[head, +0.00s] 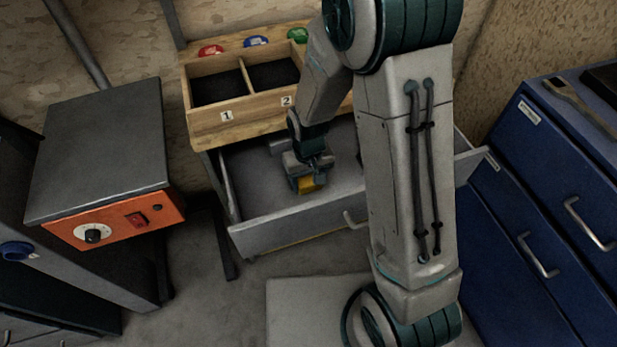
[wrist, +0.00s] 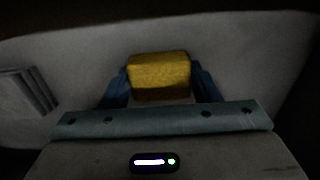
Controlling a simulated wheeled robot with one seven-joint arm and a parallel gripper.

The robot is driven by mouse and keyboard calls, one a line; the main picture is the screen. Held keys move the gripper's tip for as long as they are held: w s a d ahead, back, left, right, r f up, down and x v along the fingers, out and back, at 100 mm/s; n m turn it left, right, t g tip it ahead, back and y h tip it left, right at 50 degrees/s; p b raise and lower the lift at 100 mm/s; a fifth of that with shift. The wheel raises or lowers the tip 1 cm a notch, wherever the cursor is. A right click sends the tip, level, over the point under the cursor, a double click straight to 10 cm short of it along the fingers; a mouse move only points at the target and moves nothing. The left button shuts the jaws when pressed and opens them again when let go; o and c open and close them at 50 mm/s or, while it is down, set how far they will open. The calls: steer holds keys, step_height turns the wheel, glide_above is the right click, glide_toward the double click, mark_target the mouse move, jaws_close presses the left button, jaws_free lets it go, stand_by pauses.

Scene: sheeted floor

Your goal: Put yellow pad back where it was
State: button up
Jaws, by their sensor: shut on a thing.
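The yellow pad (wrist: 159,72) is between the two fingers of my gripper (wrist: 160,85) in the wrist view. The gripper is shut on it. In the head view the yellow pad (head: 308,184) shows at the tip of my gripper (head: 307,181), inside the open grey drawer (head: 290,224). The drawer is pulled out below the wooden box. I cannot tell whether the pad touches the drawer floor. My arm hides part of the drawer's right side.
A wooden box (head: 250,121) with compartments marked 1 and 2 stands above the drawer, with coloured discs behind. A grey-topped orange unit (head: 110,227) stands at left. A blue drawer cabinet (head: 540,190) is at right. A grey block (wrist: 25,92) lies left in the wrist view.

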mark_target(309, 180)
steer(key=shift+f, duration=0.2)
steer(key=o, duration=1)
steer(key=shift+r, duration=0.1)
steer(key=shift+c, duration=0.2)
steer(key=shift+r, duration=0.1)
step_height(309, 180, up, 12)
steer(key=p, duration=0.2)
steer(key=s+d+r+m+t, duration=0.2)
steer(key=s+d+r+m, duration=0.1)
steer(key=s+d+r, duration=0.8)
steer(key=shift+s+d, duration=0.25)
steer(key=shift+s, duration=0.25)
